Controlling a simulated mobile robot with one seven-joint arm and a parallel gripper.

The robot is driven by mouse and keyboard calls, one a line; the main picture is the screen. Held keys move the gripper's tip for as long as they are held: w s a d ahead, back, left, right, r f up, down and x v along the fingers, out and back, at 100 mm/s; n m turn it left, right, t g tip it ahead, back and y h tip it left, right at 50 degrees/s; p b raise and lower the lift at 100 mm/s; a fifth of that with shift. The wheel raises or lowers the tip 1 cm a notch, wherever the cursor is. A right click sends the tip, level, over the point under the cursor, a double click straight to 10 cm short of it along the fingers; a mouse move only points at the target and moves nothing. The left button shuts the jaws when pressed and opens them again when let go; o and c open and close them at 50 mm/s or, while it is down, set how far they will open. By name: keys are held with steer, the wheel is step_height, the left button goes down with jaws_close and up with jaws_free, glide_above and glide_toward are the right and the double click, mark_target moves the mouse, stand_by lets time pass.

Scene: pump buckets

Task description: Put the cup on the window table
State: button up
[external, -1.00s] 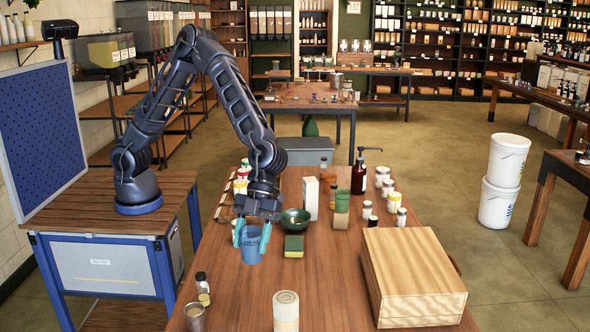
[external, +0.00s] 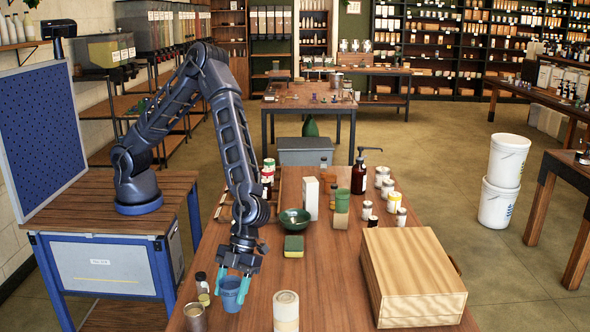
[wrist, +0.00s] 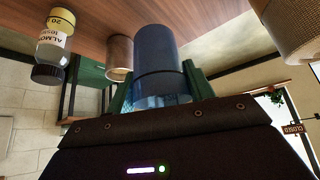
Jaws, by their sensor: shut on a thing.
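The blue cup (external: 231,296) is upright between the teal fingers of my gripper (external: 232,284), over the front left part of the long wooden table (external: 330,290). My gripper is shut on it. In the wrist view, the cup (wrist: 160,62) fills the middle, with a finger on each side. I cannot tell whether its base touches the table. Which table is the window table is not clear from the frames.
A metal cup (external: 195,318) and a small bottle (external: 203,288) stand close left of the held cup. A lidded jar (external: 286,311) is to its right. A sponge (external: 294,246), green bowl (external: 295,221) and wooden box (external: 412,277) stand farther off. Bare tabletop lies between jar and box.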

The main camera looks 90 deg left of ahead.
mark_target(233, 308)
steer(key=shift+f, duration=3.35)
steer(key=shift+f, duration=0.15)
steer(key=o, duration=0.9)
steer(key=shift+o, duration=0.2)
